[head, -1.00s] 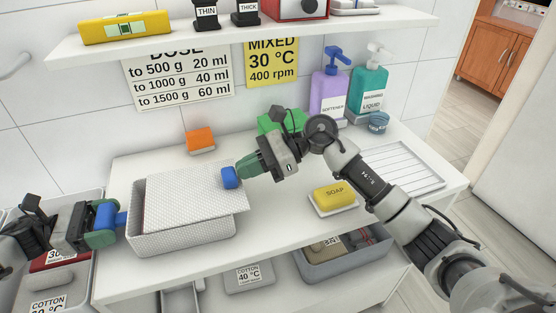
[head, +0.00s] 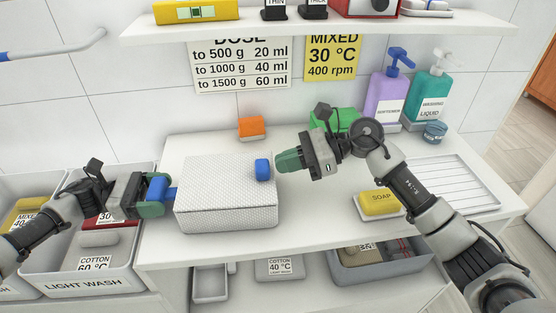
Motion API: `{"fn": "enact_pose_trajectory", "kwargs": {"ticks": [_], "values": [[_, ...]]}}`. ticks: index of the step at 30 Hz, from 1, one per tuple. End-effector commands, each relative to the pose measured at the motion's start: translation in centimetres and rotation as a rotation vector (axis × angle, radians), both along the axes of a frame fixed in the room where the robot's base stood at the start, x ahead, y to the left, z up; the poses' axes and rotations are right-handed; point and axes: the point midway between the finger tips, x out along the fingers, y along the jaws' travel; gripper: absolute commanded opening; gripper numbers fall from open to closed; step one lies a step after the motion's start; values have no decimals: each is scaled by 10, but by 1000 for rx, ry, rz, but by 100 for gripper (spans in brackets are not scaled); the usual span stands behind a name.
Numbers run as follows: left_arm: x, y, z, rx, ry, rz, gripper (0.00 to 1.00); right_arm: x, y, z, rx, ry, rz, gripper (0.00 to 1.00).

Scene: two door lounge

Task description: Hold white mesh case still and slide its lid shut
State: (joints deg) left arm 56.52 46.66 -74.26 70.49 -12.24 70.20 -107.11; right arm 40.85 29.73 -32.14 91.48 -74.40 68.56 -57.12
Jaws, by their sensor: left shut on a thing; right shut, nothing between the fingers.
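The white mesh case (head: 228,216) sits on the white counter, left of centre. Its mesh lid (head: 215,172) lies over the top and looks flush with the case edges, with no open gap visible. A blue knob (head: 262,169) stands on the lid's right end. My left gripper (head: 157,195) is shut on a blue handle (head: 157,187) on the case's left side. My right gripper (head: 279,161) is shut and empty, just right of the knob, with a small gap between them.
A yellow soap bar (head: 380,203) on a dish and a white ribbed tray (head: 455,184) lie to the right. An orange block (head: 251,127) and a green object (head: 335,120) stand behind. Bottles stand at the back right. A shelf (head: 300,27) hangs above.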

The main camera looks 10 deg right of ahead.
Motion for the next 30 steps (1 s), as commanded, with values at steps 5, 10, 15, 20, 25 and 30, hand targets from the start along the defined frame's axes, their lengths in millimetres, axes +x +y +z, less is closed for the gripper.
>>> {"fn": "enact_pose_trajectory", "kwargs": {"ticks": [5,10,15,20,25,30], "values": [[1,2,0,1,0,5,54,1,-44,8,-5,-2,-11,0],[1,3,0,1,0,7,54,0,-81,20,-4,-3,-13,0],[1,4,0,2,0,8,54,-1,-106,28,-2,-3,-10,0],[1,4,1,2,0,8,54,-1,-116,31,-2,-3,-10,0],[1,4,1,2,0,9,54,-2,-117,32,-1,-3,-10,0],[1,4,1,2,0,9,84,-1,-117,32,-1,-3,-10,0]]}}
